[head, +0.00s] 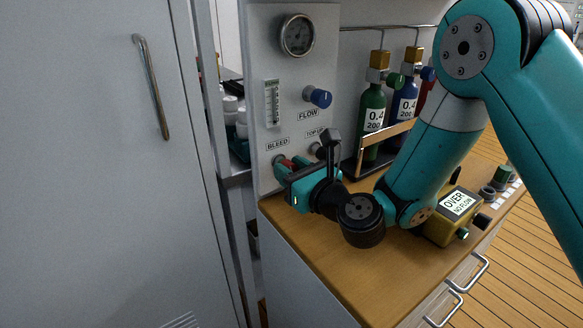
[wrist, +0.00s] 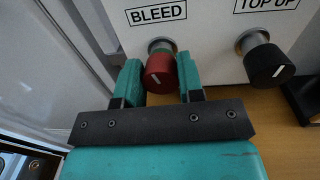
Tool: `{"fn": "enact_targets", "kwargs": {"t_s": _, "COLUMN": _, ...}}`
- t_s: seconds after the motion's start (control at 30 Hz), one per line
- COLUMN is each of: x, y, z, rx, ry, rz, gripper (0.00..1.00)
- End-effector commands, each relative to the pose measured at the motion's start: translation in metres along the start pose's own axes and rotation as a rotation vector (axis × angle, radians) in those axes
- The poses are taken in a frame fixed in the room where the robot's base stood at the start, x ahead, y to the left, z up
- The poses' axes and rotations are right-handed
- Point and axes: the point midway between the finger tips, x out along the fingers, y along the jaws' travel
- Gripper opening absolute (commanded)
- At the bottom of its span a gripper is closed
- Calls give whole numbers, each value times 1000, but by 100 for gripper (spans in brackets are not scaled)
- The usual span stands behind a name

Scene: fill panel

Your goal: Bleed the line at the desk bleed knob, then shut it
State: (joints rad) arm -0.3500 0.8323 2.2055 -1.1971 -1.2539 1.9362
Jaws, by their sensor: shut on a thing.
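The red bleed knob (wrist: 160,74) sits under the BLEED label on the white panel. It also shows in the head view (head: 285,163), partly hidden by my gripper. In the head view my gripper (head: 290,172) reaches the panel's lower left from the right. The contact at the fingertips is hard to see.
A black TOP UP knob (wrist: 265,64) is to the right of the bleed knob. A blue FLOW knob (head: 318,96), a level tube (head: 272,103) and a round gauge (head: 298,35) are higher up. Gas bottles (head: 372,112) and a yellow box (head: 438,229) stand on the wooden desk (head: 310,240).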

Motion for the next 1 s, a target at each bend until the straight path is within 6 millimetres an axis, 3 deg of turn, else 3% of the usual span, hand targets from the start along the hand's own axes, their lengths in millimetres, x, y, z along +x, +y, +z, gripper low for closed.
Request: {"fn": "enact_targets", "kwargs": {"t_s": 1.0, "x": 0, "y": 2, "z": 0, "rx": -966, "ry": 49, "rz": -16, "gripper": 11}}
